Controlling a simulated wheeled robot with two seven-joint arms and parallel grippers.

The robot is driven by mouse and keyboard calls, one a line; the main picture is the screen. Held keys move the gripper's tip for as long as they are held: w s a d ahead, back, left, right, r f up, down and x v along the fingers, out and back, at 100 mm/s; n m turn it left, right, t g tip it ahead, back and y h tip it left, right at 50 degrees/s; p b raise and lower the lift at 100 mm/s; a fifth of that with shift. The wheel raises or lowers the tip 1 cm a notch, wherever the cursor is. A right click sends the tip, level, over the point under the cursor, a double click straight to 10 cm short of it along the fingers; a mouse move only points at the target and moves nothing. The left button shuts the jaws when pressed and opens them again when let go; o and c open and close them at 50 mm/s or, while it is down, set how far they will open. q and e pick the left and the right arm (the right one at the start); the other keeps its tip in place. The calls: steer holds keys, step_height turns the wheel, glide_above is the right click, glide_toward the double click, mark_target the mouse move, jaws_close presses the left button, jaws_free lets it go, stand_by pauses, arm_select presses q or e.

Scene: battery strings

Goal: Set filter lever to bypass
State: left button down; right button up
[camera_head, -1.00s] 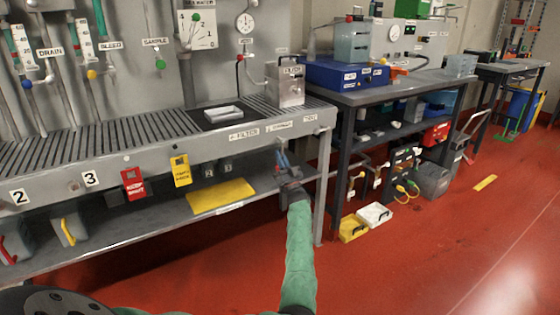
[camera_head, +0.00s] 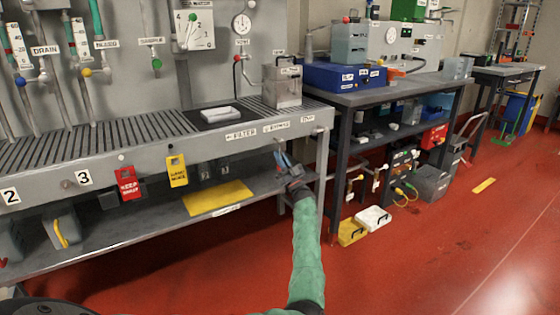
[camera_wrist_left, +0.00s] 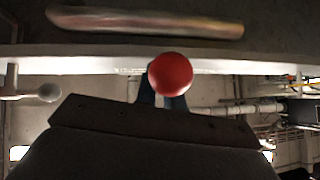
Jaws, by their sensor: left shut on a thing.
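The filter lever's red ball knob (camera_wrist_left: 170,75) shows in the left wrist view, between the blue fingers of my left gripper (camera_wrist_left: 160,98). In the head view my left gripper (camera_head: 284,162) is at the bench's front edge, below the BYPASS label (camera_head: 277,126) and right of the FILTER label (camera_head: 241,135). It is shut on the lever, and the hand hides the knob there. The lever's shaft is hard to see. My right gripper is not in view.
The slatted bench (camera_head: 150,150) runs above the hand, with a lower shelf holding a yellow mat (camera_head: 218,198). A pale knob (camera_head: 320,130) sticks out near the bench's right end. A second table (camera_head: 405,88) stands right. Red floor in front is open.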

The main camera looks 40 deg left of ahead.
arm_select(q)
steer(key=shift+f, duration=0.1)
stand_by(0.6)
steer(key=c, duration=1.5)
jaws_free()
steer(key=shift+w, duration=0.1)
steer(key=shift+n+g, duration=0.3)
steer(key=shift+g, duration=0.2)
steer(key=shift+d, duration=0.1)
steer(key=v, duration=0.7)
steer(key=shift+d+f, duration=0.2)
steer(key=shift+f, duration=0.1)
steer(key=shift+t, duration=0.3)
